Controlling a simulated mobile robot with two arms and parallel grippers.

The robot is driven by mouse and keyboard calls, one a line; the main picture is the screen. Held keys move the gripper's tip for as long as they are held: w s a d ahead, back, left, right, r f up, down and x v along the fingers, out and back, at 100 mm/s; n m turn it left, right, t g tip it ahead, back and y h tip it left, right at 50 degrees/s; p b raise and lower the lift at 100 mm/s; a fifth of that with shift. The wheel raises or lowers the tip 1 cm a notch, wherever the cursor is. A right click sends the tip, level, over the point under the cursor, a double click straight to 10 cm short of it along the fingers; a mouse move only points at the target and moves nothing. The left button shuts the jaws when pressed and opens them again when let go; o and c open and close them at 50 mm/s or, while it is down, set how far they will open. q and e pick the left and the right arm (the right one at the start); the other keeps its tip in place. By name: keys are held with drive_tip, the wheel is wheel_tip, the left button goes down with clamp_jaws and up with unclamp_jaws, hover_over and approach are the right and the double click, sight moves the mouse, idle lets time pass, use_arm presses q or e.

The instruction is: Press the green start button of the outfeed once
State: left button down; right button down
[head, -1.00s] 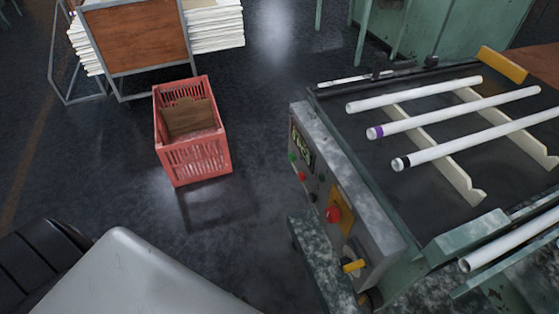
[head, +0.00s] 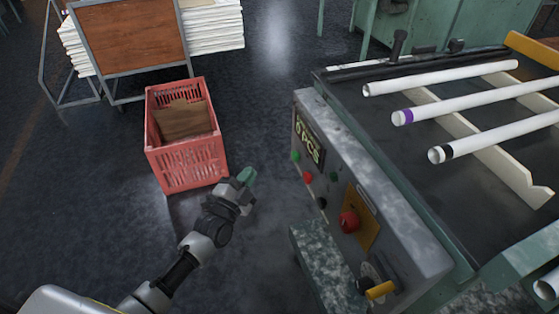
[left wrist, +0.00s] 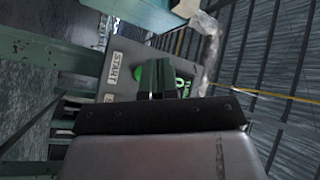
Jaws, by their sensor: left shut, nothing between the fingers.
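The green start button (head: 296,156) is at the panel's left end, below the lit display (head: 309,143). My left gripper (head: 247,176) is shut and empty, left of the button and apart from it, its tip toward the panel. In the left wrist view, the shut fingers (left wrist: 157,76) partly cover the green button (left wrist: 139,73), beside a START label (left wrist: 118,67). Part of the display's green text (left wrist: 181,83) shows past the fingers. My right gripper is not in view.
Near the start button are a small red button (head: 308,177) and a dark button (head: 322,202). A large red button (head: 348,222) sits on a yellow plate, with a yellow-handled switch (head: 380,290) lower down. A red crate (head: 190,165) stands on the floor behind my gripper.

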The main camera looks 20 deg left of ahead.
sight(296, 156)
use_arm(q)
drive_tip(key=shift+w+a+r+t, duration=0.1)
drive_tip(key=shift+r+t, duration=0.05)
drive_tip(key=shift+r, duration=0.3)
drive_tip(key=shift+a+r+t, duration=0.1)
drive_tip(key=shift+r+t, duration=0.05)
drive_tip(key=shift+r, duration=0.3)
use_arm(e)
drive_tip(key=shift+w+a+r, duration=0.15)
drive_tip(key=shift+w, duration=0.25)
